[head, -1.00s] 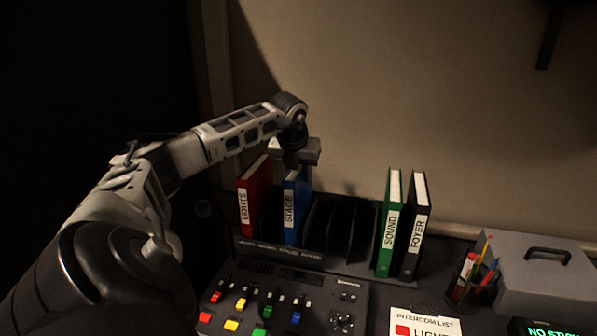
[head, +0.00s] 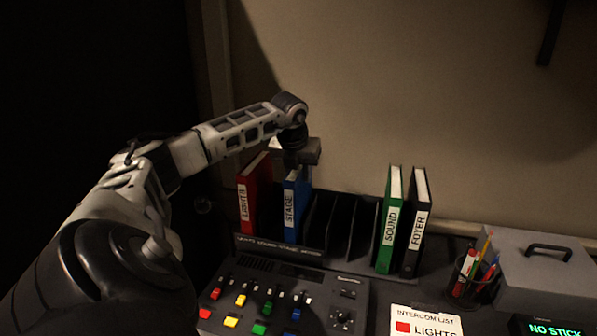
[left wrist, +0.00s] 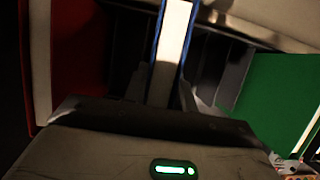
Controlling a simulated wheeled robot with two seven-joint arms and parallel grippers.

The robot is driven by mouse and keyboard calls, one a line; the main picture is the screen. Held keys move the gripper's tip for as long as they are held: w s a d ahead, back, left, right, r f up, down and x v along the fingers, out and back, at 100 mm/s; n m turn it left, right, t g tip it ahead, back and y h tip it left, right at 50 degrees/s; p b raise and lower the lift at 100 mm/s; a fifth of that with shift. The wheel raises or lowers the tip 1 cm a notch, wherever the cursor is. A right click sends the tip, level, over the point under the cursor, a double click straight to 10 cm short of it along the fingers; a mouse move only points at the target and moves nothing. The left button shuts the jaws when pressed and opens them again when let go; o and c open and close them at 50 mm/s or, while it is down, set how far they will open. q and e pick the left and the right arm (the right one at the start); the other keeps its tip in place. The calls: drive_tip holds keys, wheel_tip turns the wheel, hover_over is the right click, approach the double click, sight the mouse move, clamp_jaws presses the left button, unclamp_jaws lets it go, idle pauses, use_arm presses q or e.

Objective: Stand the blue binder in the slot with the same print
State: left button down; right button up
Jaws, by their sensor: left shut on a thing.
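The blue binder (head: 291,208), with STAGE on its spine, stands upright in the rack (head: 330,252), just right of the red LIGHTS binder (head: 253,195). My left gripper (head: 297,168) is at the top of the blue binder, reaching over from behind. In the left wrist view the blue binder (left wrist: 172,45) shows its white pages between the two fingers, which are shut on it. The print along the rack's front strip is too small to read surely. The binder's lower end is hidden behind that strip. My right gripper is not in view.
Empty slots (head: 340,222) lie right of the blue binder. The green SOUND binder (head: 389,225) and black FOYER binder (head: 417,225) stand farther right. A mixing desk (head: 262,303) is in front; a pen cup (head: 472,280) and grey box (head: 545,262) are at right.

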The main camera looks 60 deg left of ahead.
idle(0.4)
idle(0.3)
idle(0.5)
use_arm(q)
drive_tip(key=shift+f, duration=0.2)
drive_tip(key=c, duration=1)
unclamp_jaws()
drive_tip(key=shift+c, duration=0.2)
drive_tip(key=shift+f, duration=0.1)
